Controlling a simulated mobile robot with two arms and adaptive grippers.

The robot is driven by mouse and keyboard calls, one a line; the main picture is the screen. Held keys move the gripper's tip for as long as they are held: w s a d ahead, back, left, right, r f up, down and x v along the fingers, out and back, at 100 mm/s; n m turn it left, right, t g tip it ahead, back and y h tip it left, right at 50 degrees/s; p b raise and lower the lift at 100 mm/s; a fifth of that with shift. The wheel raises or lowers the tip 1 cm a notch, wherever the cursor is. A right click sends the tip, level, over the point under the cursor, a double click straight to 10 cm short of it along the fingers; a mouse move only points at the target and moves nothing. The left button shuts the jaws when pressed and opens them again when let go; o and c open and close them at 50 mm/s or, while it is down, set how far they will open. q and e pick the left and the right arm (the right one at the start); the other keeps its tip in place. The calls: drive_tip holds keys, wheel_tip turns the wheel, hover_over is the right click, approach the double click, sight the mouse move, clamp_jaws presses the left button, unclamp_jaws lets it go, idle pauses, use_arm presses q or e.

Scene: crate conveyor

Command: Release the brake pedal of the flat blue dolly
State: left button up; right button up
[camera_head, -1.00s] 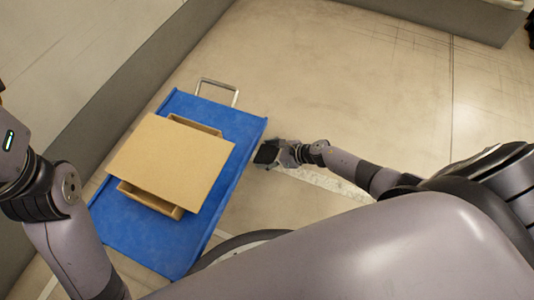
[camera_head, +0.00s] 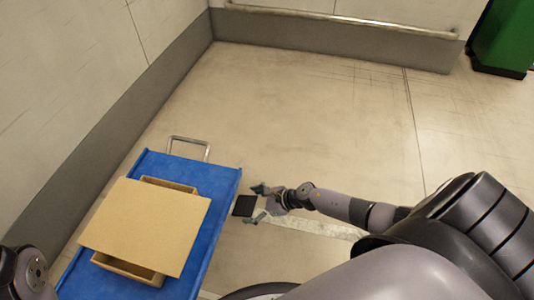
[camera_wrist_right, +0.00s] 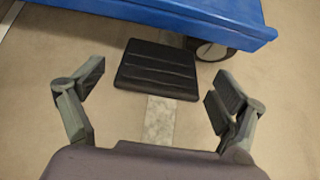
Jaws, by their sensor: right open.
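The flat blue dolly (camera_head: 205,249) stands at the left in the head view, and its blue edge with a dark wheel also shows at the top of the right wrist view (camera_wrist_right: 185,18). Its black ribbed brake pedal (camera_wrist_right: 157,70) sticks out beside the wheel; in the head view the pedal (camera_head: 244,206) lies at the dolly's right side. My right gripper (camera_head: 254,204) is open and empty. In the right wrist view its fingers (camera_wrist_right: 158,88) are spread on either side of the pedal's near end, apart from it. My left gripper is out of view.
A wooden crate (camera_head: 180,186) under a flat tan board (camera_head: 145,226) rests on the dolly. A metal handle (camera_head: 189,146) stands at the dolly's far end. Walls run along the left and back, with a rail (camera_head: 340,17). A green object (camera_head: 505,38) stands at the back right. The floor between is clear.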

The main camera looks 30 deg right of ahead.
drive_tip(key=v, duration=0.8)
drive_tip(key=shift+s+d+r, duration=0.15)
drive_tip(key=shift+s+d, duration=0.1)
